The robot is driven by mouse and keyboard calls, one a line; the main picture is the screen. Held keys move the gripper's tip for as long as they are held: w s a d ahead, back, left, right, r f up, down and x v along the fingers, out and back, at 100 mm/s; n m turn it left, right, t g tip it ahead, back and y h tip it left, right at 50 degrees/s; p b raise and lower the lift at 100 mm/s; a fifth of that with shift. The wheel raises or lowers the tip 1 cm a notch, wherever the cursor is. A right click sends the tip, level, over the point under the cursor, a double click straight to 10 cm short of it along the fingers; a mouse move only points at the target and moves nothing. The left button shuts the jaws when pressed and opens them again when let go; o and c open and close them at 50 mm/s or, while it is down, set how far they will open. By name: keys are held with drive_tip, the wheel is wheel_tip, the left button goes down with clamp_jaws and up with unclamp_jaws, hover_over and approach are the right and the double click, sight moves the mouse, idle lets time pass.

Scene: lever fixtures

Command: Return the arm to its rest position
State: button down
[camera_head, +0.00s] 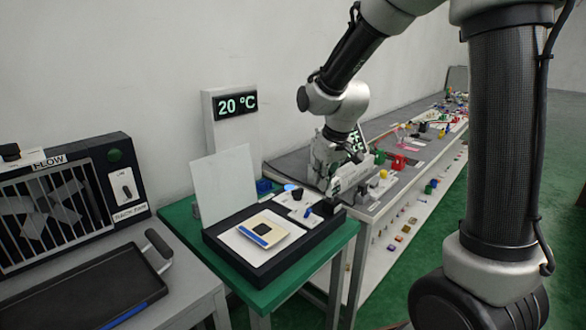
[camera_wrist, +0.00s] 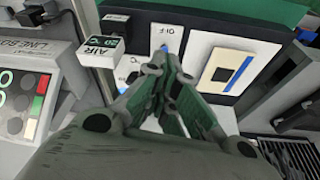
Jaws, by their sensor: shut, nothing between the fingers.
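My gripper (camera_wrist: 165,62) is shut with nothing between its fingers in the wrist view. Its fingertips are in front of a white plate marked OFF (camera_wrist: 170,40), with a blue part just by the tips. I cannot tell if they touch it. In the head view my gripper (camera_head: 328,190) hangs from my arm above the right edge of the black tray-like box (camera_head: 270,268) on the green table.
A white lid (camera_head: 224,180) stands upright behind the box. A FLOW unit (camera_head: 65,200) and black tray (camera_head: 90,290) stand at left. A long bench (camera_head: 400,185) with many small parts runs behind my arm. Green floor at right is clear.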

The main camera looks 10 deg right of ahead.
drive_tip(key=s+d+r+m, duration=0.1)
drive_tip(key=s+d+r, duration=0.2)
drive_tip(key=s, duration=0.5)
drive_tip(key=s+d+r+m, duration=0.2)
drive_tip(key=s+d+r, duration=0.2)
drive_tip(key=s, duration=0.5)
drive_tip(key=s+d+r+m+t+h, duration=0.1)
drive_tip(key=s+d+r, duration=0.3)
drive_tip(key=s, duration=0.4)
drive_tip(key=shift+s+d+r+m, duration=0.2)
drive_tip(key=shift+s+d+m, duration=0.1)
drive_tip(key=shift+d, duration=0.05)
